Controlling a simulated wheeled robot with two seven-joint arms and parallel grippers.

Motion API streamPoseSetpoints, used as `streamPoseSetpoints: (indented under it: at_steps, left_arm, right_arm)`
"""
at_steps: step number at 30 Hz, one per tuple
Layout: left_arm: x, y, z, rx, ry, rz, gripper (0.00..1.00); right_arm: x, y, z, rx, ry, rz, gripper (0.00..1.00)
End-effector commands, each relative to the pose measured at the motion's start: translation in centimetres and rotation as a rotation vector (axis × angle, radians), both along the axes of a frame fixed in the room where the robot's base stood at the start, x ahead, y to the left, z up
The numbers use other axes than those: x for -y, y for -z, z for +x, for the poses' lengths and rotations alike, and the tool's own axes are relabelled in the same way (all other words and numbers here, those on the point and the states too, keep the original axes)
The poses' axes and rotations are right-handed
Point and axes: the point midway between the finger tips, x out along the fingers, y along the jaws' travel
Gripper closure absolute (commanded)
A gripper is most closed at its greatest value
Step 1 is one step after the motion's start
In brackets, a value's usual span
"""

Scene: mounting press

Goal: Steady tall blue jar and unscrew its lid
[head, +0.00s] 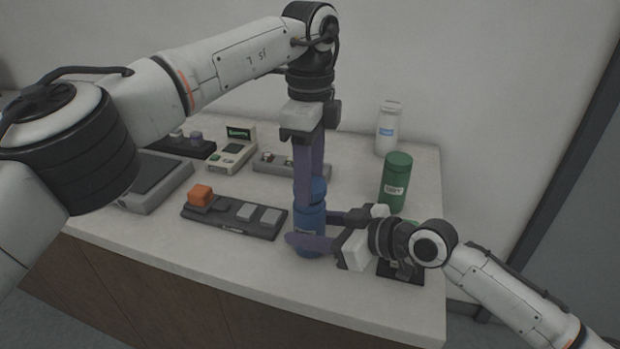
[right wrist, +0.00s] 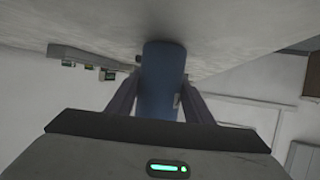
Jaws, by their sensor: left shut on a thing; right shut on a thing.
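The tall blue jar (head: 309,217) stands upright near the front of the table. Its blue lid (head: 318,188) is partly hidden behind my left gripper's fingers. My left gripper (head: 309,190) points straight down from above and is shut on the lid. My right gripper (head: 303,237) comes in level from the right and is shut on the jar's body, low down. In the right wrist view, the blue jar (right wrist: 162,80) sits between the two dark fingers of my right gripper (right wrist: 160,105).
A green jar (head: 395,183) and a white bottle (head: 388,128) stand to the right and behind. A dark tray (head: 262,230) with an orange block (head: 201,194) lies to the left. Several devices stand further back. A small black base (head: 385,271) sits by my right wrist.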

Motion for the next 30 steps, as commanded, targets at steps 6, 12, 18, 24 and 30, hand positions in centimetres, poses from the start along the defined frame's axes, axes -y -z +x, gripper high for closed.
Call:
streamPoseSetpoints:
  at_steps: [6,12,18,24,30]
  left_arm:
    - [0.0,-0.1,0.0,0.0,0.0,0.0,0.82]
    - [0.1,-2.1,0.0,0.002,0.0,0.0,0.82]
    - [0.1,-3.9,0.0,0.0,0.001,0.0,0.82]
    - [0.0,-4.0,0.0,0.0,0.001,0.0,0.82]
    - [0.0,-4.0,0.0,0.0,0.0,0.0,0.82]
  right_arm:
    - [0.0,0.0,0.0,0.0,0.0,0.0,1.0]
    - [0.0,0.0,0.0,0.0,0.0,0.0,1.0]
    - [0.0,0.0,0.0,0.0,0.0,0.0,1.0]
    - [0.0,0.0,0.0,0.0,0.0,0.0,1.0]
    - [0.0,0.0,0.0,0.0,0.0,0.0,0.32]
